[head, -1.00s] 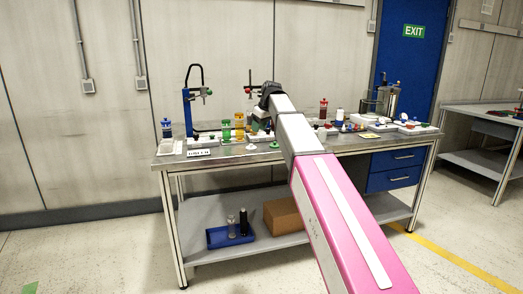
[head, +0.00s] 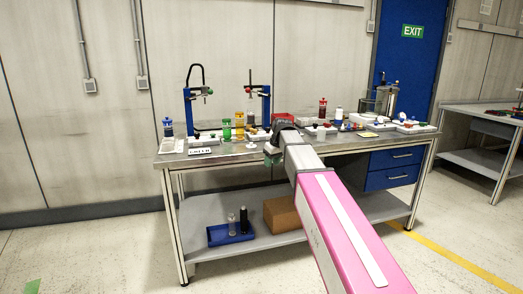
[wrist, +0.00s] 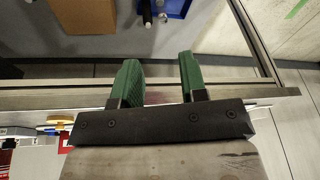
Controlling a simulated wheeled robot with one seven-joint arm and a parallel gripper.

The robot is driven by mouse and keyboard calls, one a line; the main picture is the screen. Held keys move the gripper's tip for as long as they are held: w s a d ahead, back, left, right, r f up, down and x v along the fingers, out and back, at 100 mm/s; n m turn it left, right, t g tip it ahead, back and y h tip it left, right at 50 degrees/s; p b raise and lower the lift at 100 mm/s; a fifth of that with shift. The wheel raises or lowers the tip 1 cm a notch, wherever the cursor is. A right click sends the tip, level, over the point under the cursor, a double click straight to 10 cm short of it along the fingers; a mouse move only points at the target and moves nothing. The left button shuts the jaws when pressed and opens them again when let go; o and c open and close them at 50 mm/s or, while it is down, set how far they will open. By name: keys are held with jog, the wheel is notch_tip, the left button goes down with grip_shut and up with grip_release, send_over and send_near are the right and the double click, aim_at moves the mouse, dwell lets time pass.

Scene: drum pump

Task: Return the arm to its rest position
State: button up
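My gripper (head: 272,153) is at the end of my pink and grey arm, at the front edge of the workbench (head: 215,162) in the head view. Its fingers are small and partly hidden by the wrist there. In the wrist view the two green fingers of my gripper (wrist: 158,65) stand apart with nothing between them, so it is open and empty. Behind them the wrist view shows the bench frame, the lower shelf and the floor.
On the bench stand two blue stands (head: 188,108) (head: 266,104), a blue-capped bottle (head: 168,128), green and yellow bottles (head: 239,122) and a red-capped bottle (head: 322,109). The lower shelf holds a blue tray (head: 218,236) and a cardboard box (head: 281,215). Floor in front is clear.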

jog(key=s+d+f+m+g+h, duration=0.1)
jog(key=s+d+f+m, duration=0.2)
jog(key=s+d+f, duration=0.4)
jog(key=s+d+f+m+g+h, duration=0.1)
jog(key=s+d+f+m, duration=0.3)
jog(key=s+f, duration=1.5)
jog(key=d+f, duration=0.3)
jog(key=shift+s+d+f+h, duration=0.15)
jog(key=shift+s+f+h, duration=0.15)
jog(key=shift+s, duration=0.1)
